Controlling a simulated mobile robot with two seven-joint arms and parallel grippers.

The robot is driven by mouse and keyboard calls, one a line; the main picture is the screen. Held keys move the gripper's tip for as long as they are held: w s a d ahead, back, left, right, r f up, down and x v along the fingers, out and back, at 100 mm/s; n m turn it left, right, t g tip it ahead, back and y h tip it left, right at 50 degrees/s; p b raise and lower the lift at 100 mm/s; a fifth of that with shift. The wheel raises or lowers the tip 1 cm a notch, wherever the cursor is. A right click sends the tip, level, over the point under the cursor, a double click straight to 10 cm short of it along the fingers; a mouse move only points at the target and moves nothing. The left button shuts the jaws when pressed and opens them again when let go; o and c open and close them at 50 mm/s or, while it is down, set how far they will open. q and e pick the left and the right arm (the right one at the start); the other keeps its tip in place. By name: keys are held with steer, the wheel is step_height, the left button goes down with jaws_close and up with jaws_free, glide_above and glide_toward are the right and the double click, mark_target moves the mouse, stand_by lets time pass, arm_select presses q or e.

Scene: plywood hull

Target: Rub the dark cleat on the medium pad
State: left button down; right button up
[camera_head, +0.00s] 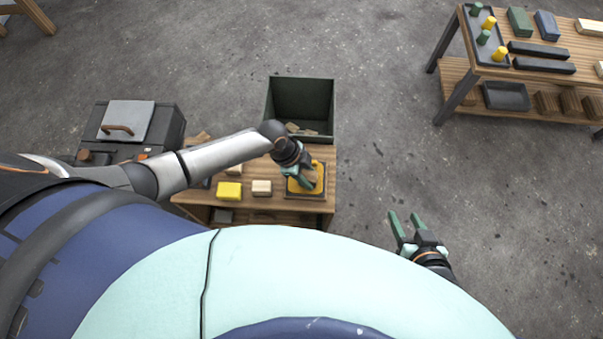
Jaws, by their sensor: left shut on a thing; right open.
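My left gripper (301,179) is shut on a brown wooden piece, the dark cleat (310,178), mostly hidden by the fingers. It is over an orange-yellow pad (319,185) in a dark frame at the right side of the low wooden bench; I take this to be the medium pad. The cleat overlaps the pad in the picture; whether they touch I cannot tell. My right gripper (406,221) is open and empty, over the floor right of the bench.
On the bench (289,206) stand a yellow block (229,191) and a pale wooden block (262,188). A dark green bin (302,104) with wooden pieces is behind. A dark machine (130,125) stands left; a shelved table (525,75) is at the upper right. Floor between is clear.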

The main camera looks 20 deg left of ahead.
arm_select(q)
steer(key=shift+w+d, duration=0.2)
steer(key=shift+d, duration=0.3)
steer(key=shift+s+a, duration=0.3)
steer(key=shift+a, duration=0.6)
steer(key=shift+s+a, duration=0.25)
steer(key=shift+a, duration=0.6)
steer(key=shift+w+d+f, duration=0.1)
steer(key=shift+w+d, duration=0.15)
steer(key=shift+d, duration=0.65)
steer(key=shift+w+d, duration=0.2)
steer(key=shift+d, duration=0.7)
